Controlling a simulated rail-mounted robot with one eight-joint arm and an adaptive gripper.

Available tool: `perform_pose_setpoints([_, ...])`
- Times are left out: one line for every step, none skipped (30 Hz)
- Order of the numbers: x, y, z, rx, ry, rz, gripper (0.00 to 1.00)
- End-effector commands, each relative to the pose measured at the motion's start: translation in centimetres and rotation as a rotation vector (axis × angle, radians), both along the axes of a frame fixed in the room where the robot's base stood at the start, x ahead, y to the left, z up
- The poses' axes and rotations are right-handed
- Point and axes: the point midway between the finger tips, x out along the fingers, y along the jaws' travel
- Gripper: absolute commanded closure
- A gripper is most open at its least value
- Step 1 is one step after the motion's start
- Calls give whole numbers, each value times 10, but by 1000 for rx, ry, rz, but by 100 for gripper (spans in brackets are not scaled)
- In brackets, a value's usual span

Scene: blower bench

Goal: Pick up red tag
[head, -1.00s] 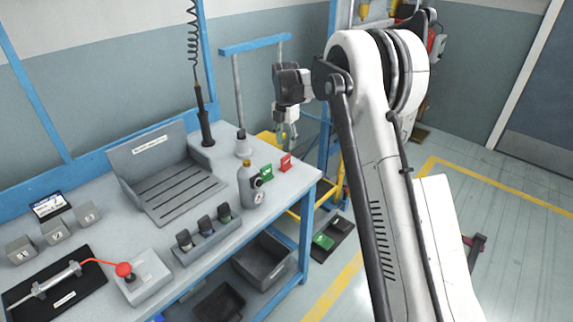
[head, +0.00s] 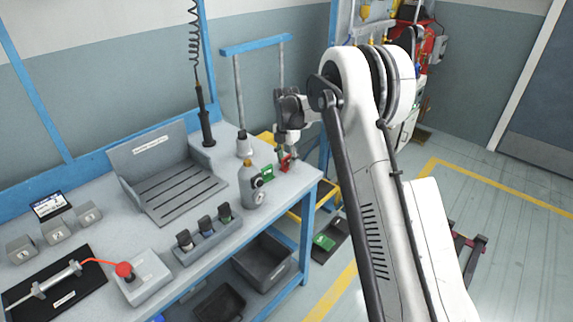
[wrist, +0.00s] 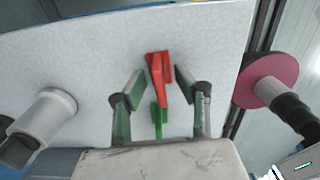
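The red tag (head: 286,162) stands near the right end of the bench top, and it also shows in the wrist view (wrist: 159,66). A green tag (head: 267,173) stands beside it, partly hidden by my gripper's near edge in the wrist view (wrist: 159,122). My gripper (wrist: 156,84) is open, with one finger on each side of the red tag. A gap shows between each fingertip and the tag. In the head view my gripper (head: 286,158) is down at the tag, and its fingers partly cover it.
A grey fixture (head: 243,145) stands behind. The bench (head: 305,183) ends close on the right. A slotted grey tray (head: 180,190) lies further left.

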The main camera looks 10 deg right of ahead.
Motion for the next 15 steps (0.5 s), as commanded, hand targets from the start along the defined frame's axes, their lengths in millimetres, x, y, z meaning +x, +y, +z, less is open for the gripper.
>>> perform_pose_setpoints([0,0,0,0,0,0,75])
perform_pose_setpoints([0,0,0,0,0,0,79])
perform_pose_setpoints([0,0,0,0,0,0,84])
perform_pose_setpoints([0,0,0,0,0,0,88])
perform_pose_setpoints([0,0,0,0,0,0,92])
perform_pose_setpoints([0,0,0,0,0,0,98])
perform_pose_setpoints([0,0,0,0,0,0,100])
perform_pose_setpoints([0,0,0,0,0,0,100])
perform_pose_setpoints([0,0,0,0,0,0,100])
perform_pose_setpoints([0,0,0,0,0,0,100])
perform_pose_setpoints([0,0,0,0,0,0,100])
perform_pose_setpoints([0,0,0,0,0,0,100])
perform_pose_setpoints([0,0,0,0,0,0,100])
perform_pose_setpoints([0,0,0,0,0,0,100])
perform_pose_setpoints([0,0,0,0,0,0,100])
